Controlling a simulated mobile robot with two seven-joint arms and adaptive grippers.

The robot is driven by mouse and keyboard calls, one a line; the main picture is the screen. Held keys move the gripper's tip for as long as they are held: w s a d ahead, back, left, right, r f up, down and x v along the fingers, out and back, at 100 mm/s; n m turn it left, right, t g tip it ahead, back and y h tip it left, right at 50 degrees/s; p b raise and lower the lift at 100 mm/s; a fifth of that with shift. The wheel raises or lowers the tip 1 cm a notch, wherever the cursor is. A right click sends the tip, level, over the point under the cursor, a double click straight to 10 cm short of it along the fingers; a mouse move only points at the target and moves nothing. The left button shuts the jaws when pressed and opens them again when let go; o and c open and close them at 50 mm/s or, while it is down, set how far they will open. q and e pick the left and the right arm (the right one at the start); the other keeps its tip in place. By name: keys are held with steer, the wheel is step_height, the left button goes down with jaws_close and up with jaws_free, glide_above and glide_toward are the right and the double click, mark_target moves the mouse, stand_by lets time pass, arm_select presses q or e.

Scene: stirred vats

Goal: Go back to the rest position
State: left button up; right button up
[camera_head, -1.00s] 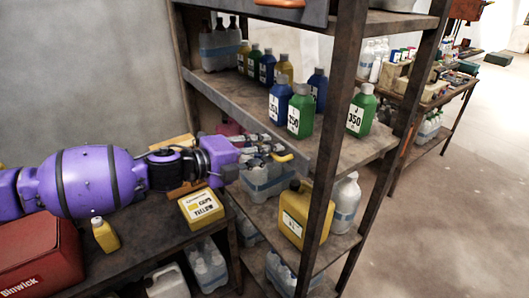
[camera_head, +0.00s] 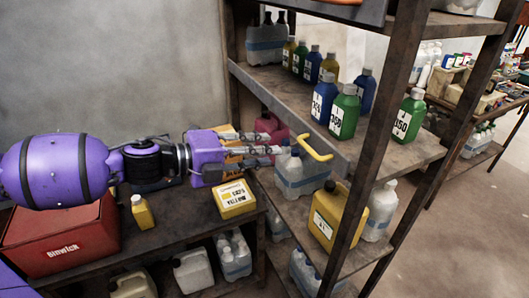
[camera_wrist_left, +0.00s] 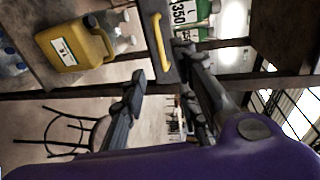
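My left gripper (camera_head: 272,144), on a purple arm from the left, reaches over the dark table towards the shelf rack. Its two grey fingers are apart with nothing between them; the left wrist view also shows the gripper (camera_wrist_left: 160,65) open. A yellow handle (camera_head: 318,150) on the shelf edge lies just beyond the fingertips, with a gap in the head view. It also shows beyond the fingers in the left wrist view (camera_wrist_left: 160,44). My right gripper is in neither view.
The rack's upper shelf (camera_head: 375,158) holds several blue, green and yellow bottles. A yellow jug (camera_head: 323,226) stands on the shelf below. The table carries a red box (camera_head: 62,243), a small yellow bottle (camera_head: 142,212) and a yellow box (camera_head: 235,200). Open floor lies at right.

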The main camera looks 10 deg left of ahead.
arm_select(q)
steer(key=w+d+f+n+t+y, duration=0.1)
steer(key=w+f+n+t+y, duration=0.1)
steer(key=w+f+n+t, duration=0.4)
steer(key=s+a+f+n+g+y, duration=0.15)
steer(key=s+f+n+y, duration=0.35)
steer(key=f+n, duration=0.75)
steer(key=s+a+f+n+g+y, duration=0.1)
steer(key=s+a+f+n, duration=0.1)
steer(key=s+f, duration=0.6)
steer(key=s+a+f+n+g+y, duration=0.2)
steer(key=s+a+f+n, duration=0.1)
steer(key=s+f, duration=0.6)
steer(key=s+a+f+n+g+y, duration=0.1)
steer(key=s+a+f+n+y, duration=0.1)
steer(key=s+f+n, duration=0.3)
steer(key=s+f, duration=0.3)
steer(key=s, duration=0.3)
steer(key=shift+s+a+f, duration=0.25)
steer(key=shift+s+f, duration=0.05)
steer(key=shift+f, duration=0.05)
steer(key=shift+g, duration=0.25)
